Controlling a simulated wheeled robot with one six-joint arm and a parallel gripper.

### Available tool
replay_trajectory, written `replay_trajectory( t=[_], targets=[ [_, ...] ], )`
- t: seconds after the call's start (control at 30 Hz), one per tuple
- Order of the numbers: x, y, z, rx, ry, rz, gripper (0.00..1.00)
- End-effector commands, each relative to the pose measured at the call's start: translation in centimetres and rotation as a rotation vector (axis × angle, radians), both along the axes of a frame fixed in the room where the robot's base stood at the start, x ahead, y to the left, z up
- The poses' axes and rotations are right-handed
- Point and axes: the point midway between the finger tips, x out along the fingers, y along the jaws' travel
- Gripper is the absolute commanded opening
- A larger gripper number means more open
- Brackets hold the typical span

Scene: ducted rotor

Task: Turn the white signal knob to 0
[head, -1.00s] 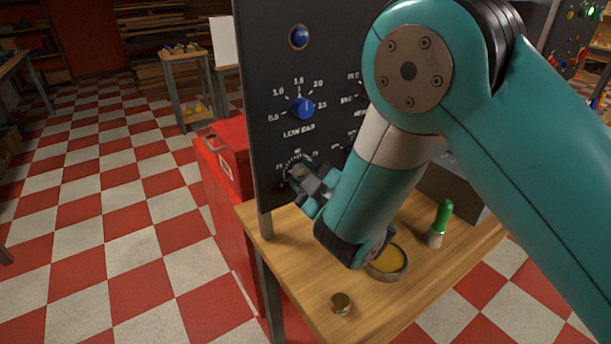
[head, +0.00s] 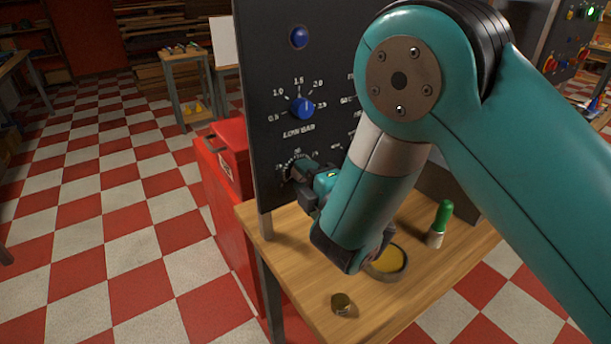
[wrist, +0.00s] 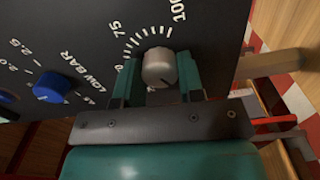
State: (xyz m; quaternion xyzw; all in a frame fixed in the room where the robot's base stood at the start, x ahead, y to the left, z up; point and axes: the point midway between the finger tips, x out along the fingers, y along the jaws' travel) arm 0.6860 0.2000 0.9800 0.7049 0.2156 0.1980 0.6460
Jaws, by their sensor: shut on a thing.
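The white signal knob (wrist: 159,66) sits on the dark panel (wrist: 110,25), inside a ring of tick marks; the numbers 75 and 100 show beside it in the wrist view. My gripper (wrist: 158,78) has one teal finger on each side of the knob and is shut on it. Its pointer is too unclear to read. In the head view my gripper (head: 297,180) is at the low left part of the panel, and it and my arm hide the knob there.
A blue LOW BAR knob (head: 303,108) is above on the panel, with another blue round part (head: 299,38) higher up. On the wooden bench (head: 300,275) are a green-handled brush (head: 441,222), a round dish (head: 389,264) and a small brass piece (head: 341,303). A red cabinet (head: 222,190) stands behind.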

Motion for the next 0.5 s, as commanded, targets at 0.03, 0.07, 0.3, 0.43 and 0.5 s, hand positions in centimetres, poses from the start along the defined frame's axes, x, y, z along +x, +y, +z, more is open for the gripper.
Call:
replay_trajectory(
  t=[0.03,0.07,0.3,0.43,0.5],
  targets=[
    [-0.12,0.02,-0.15,-0.01,-0.002,0.002,0.12],
    [-0.12,0.02,-0.15,-0.015,-0.006,0.002,0.12],
    [-0.13,0.02,-0.18,-0.033,-0.017,0.002,0.12],
    [-0.13,0.02,-0.19,-0.033,-0.017,0.002,0.12],
    [-0.14,0.01,-0.2,-0.033,-0.017,0.002,0.12]
  ],
)
